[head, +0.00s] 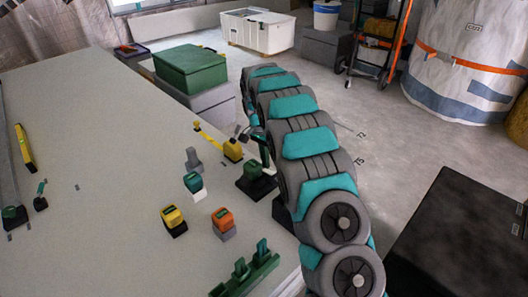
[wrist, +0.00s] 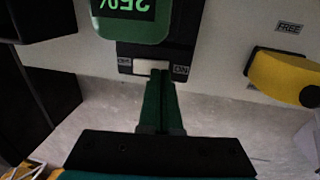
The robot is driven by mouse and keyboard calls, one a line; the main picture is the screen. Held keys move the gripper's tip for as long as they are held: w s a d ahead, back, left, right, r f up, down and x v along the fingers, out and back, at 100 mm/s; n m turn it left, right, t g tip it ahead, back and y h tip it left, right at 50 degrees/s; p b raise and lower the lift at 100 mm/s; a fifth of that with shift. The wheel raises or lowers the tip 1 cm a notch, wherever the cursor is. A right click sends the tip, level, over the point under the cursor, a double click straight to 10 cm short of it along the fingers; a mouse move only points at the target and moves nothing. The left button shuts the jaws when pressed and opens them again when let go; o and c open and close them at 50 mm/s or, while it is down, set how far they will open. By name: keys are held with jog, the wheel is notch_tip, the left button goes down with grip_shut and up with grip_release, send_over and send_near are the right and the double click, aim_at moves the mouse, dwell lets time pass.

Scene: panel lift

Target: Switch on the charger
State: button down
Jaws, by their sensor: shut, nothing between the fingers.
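The charger (head: 257,186) is a black block near the table's right edge in the head view, with a green battery (head: 251,170) on it. In the wrist view the green battery (wrist: 132,18) has a screen reading 25%, upside down. On the charger's near face is a white switch (wrist: 150,67) between two small labels; the right one reads ON, upside down, and the left one looks like OFF. My gripper (wrist: 160,76) is shut and empty, its green fingertips right at the switch's lower right part. I cannot tell contact or which way the switch is set.
A yellow item (wrist: 285,76) lies right of the charger in the wrist view, near a FREE label (wrist: 289,28). In the head view a yellow battery (head: 172,217), an orange one (head: 223,219) and a teal one (head: 193,182) stand nearby.

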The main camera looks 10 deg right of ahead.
jog(key=shift+s+f, duration=0.1)
jog(key=shift+f, duration=0.3)
jog(key=shift+f, duration=0.1)
jog(key=shift+f, duration=0.2)
jog(key=shift+s, duration=0.1)
jog(key=shift+s+d+r, duration=0.3)
jog(key=shift+s+d, duration=0.1)
jog(key=shift+s, duration=0.1)
jog(key=shift+r, duration=0.15)
notch_tip(320, 180, up, 8)
jog(key=w, duration=0.1)
jog(key=shift+a+f, duration=0.25)
jog(key=shift+a, duration=0.1)
